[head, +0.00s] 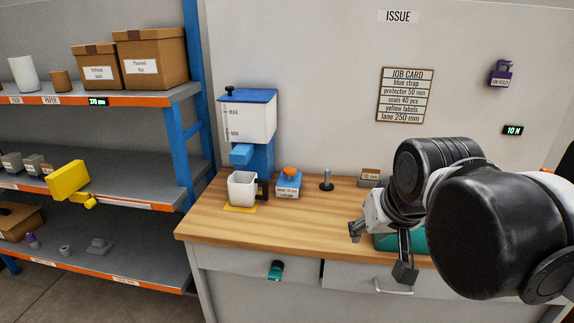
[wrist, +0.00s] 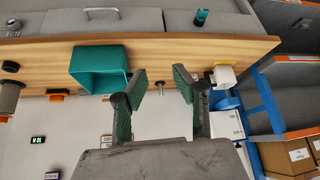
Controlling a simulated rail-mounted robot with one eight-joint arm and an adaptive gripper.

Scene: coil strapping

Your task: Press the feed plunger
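A dispenser with a white hopper (head: 248,120) marked MAX and MIN stands at the back left of the wooden counter. A blue block (head: 242,154) juts from its front, above a white cup (head: 242,188); it looks like the feed plunger, though no readable label says so. My gripper (head: 380,252) is at the counter's right part, well to the right of the dispenser and not touching it. In the wrist view my gripper (wrist: 160,84) has its fingers apart with nothing between them. The dispenser (wrist: 225,124) shows there inverted, beyond the right finger.
A small blue box with an orange knob (head: 290,171) and a metal post (head: 327,180) stand right of the dispenser. A teal bin (wrist: 98,68) sits on the counter near my gripper. Shelves (head: 150,98) stand at the left. The counter's front middle is clear.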

